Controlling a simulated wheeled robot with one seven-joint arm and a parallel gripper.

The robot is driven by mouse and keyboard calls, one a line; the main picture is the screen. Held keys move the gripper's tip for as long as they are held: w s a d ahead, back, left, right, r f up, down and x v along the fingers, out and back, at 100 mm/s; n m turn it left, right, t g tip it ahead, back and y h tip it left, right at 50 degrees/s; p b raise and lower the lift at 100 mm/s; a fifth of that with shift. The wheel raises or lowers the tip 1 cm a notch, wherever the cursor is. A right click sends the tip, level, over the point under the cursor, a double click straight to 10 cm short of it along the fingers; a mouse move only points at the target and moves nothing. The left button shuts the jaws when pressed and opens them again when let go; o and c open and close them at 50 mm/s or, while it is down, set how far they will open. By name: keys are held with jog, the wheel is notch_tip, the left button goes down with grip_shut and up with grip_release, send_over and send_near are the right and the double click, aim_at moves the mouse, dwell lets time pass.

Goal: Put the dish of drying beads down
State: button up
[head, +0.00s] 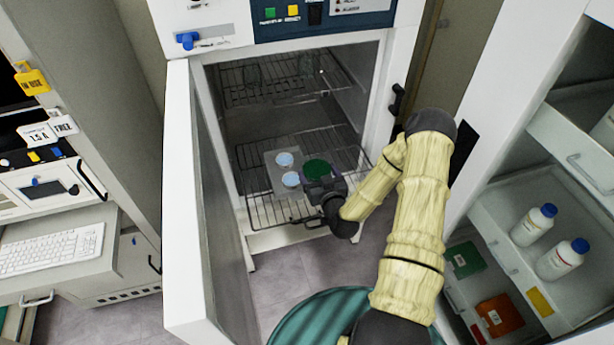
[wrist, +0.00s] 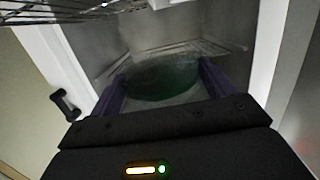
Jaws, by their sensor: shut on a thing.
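The dish of drying beads is a round dish with a dark green fill (head: 317,168), seen in the head view at the lower rack. It also shows in the wrist view (wrist: 163,80) between the two purple fingers. My gripper (head: 318,182) is shut on the dish and reaches through the open door of the cabinet. The dish is over or on the right part of a grey tray (head: 283,188); I cannot tell whether it touches. Two pale blue round dishes (head: 285,159) stand on the tray to its left.
The lower wire rack (head: 262,215) sticks out of the cabinet under the tray. An upper wire rack (head: 240,95) is above. The white door (head: 190,200) stands open at left. White bottles (head: 534,225) stand in an open drawer at right.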

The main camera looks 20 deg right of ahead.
jog(key=shift+n+y, duration=0.5)
jog(key=s+d+f+b, duration=0.1)
jog(key=d+b, duration=0.2)
jog(key=s+d+f+b, duration=0.1)
jog(key=s+d+b, duration=0.1)
jog(key=d+b, duration=0.1)
jog(key=s+d+f+b, duration=0.1)
jog(key=d+b, duration=0.2)
jog(key=b, duration=0.1)
jog(key=shift+s+f+b, duration=0.25)
jog(key=shift+f+b, duration=0.05)
jog(key=s+d+f+b, duration=0.4)
jog(key=s+d+b, duration=0.2)
jog(key=s+b, duration=0.3)
jog(key=shift+s+f+y+b, duration=0.25)
jog(key=shift+f+y+b, duration=0.05)
jog(key=shift+b, duration=0.75)
jog(key=w, duration=0.4)
jog(key=w+a+p, duration=0.1)
jog(key=w, duration=0.4)
jog(key=w+a, duration=0.1)
jog(key=w, duration=0.4)
